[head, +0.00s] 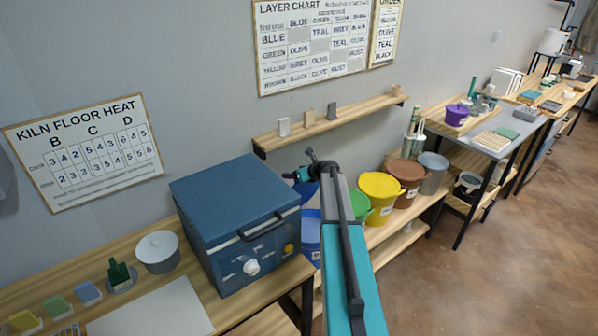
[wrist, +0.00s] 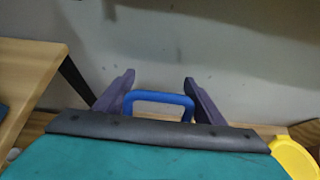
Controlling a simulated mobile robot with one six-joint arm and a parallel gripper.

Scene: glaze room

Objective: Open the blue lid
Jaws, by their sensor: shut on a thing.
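My gripper (wrist: 158,82) shows in the wrist view with its two dark fingers on either side of a blue loop handle (wrist: 160,98), shut on it. The rest of the lid is hidden behind my wrist in that view. In the head view my gripper (head: 303,174) is over the blue bucket (head: 311,232), which stands in the row of buckets. A dark blue lid (head: 306,194) shows partly just under my gripper, above the bucket. My arm hides its right side, and I cannot tell whether it touches the bucket's rim.
A large blue chest (head: 240,198) stands close on the left, on a wooden table. Green (head: 359,207), yellow (head: 381,195) and brown (head: 405,180) buckets stand to the right. A wall shelf (head: 330,121) with small tiles runs above. The floor (head: 480,260) at right is clear.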

